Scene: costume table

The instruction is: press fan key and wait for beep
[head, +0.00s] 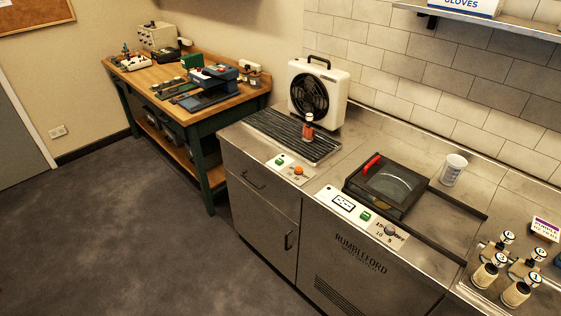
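A white box fan (318,93) with a dark round grille and a top handle stands at the back of the steel counter. In front of its dark ribbed rack (285,136), a small white panel (289,168) carries a green key (281,162) and an orange knob (299,170). The labels are too small to read, and I cannot tell whether the fan is running. A second panel further right has a display (344,204), another green key (366,216) and a dial (390,231). My gripper is not in view.
A small reddish bottle (308,129) stands on the rack. A dark-framed lid (390,182) with a red handle and a white tub (453,170) are further right. Several labelled bottles stand at the right edge. A wooden workbench (150,79) with tools is at the left. The floor in front is clear.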

